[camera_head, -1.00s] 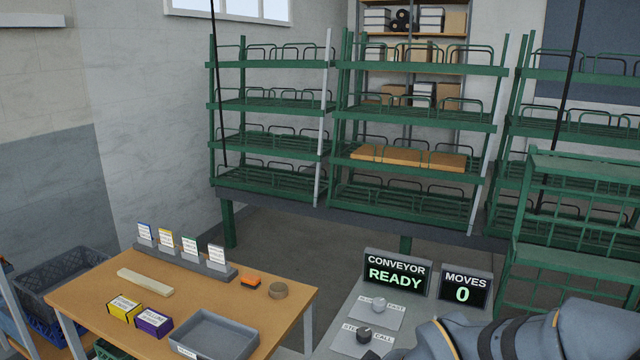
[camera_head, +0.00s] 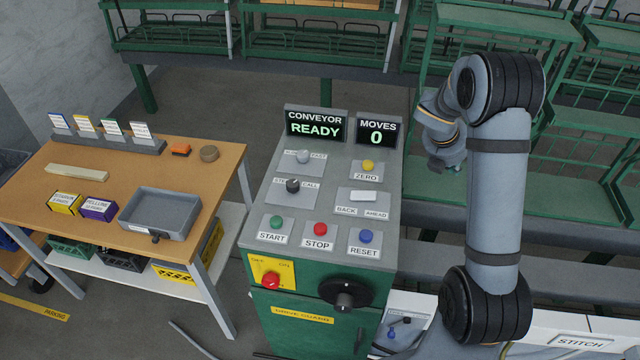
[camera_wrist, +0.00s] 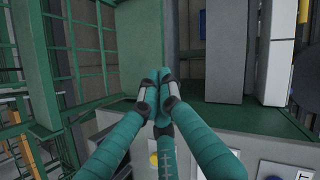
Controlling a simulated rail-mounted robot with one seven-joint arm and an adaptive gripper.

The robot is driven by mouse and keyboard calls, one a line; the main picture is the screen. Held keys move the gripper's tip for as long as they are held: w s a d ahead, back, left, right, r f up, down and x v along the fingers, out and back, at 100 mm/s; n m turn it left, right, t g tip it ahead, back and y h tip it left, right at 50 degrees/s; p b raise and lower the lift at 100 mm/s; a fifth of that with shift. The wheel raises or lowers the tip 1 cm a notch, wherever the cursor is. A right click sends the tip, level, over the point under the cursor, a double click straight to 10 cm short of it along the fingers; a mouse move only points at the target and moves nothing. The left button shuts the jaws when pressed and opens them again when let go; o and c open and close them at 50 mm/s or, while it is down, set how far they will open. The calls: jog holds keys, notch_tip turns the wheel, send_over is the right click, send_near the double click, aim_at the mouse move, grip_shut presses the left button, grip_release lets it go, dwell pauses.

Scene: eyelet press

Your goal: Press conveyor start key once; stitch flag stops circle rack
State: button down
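The control console (camera_head: 330,170) stands in the middle of the head view. Its green START key (camera_head: 277,222) is at the lower left of the sloped panel, left of the red STOP key (camera_head: 320,229) and blue RESET key (camera_head: 365,237). The conveyor display (camera_head: 316,125) reads READY and the moves display (camera_head: 377,132) reads 0. Green circle racks (camera_head: 180,40) stand behind. My gripper (camera_head: 440,165) is right of the console, apart from the keys. In the wrist view its teal fingers (camera_wrist: 160,95) meet at the tips with nothing between them. I cannot make out a stitch flag.
A wooden table (camera_head: 110,160) with a grey tray (camera_head: 160,212) stands at the left. A STITCH label (camera_head: 582,342) is on a white surface at the lower right.

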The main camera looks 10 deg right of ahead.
jog(key=s+d+r+n+g+h+p, duration=0.1)
jog(key=s+d+n+p, duration=0.1)
jog(key=d, duration=0.8)
jog(key=s+d+r+n+g+h+p, duration=0.1)
jog(key=s+d+n, duration=0.4)
jog(key=d, duration=0.5)
jog(key=shift+s+d+r+n+h+p, duration=0.15)
jog(key=shift+s+r+n+h+p, duration=0.2)
jog(key=shift+r+h+p, duration=0.25)
jog(key=shift+w, duration=0.1)
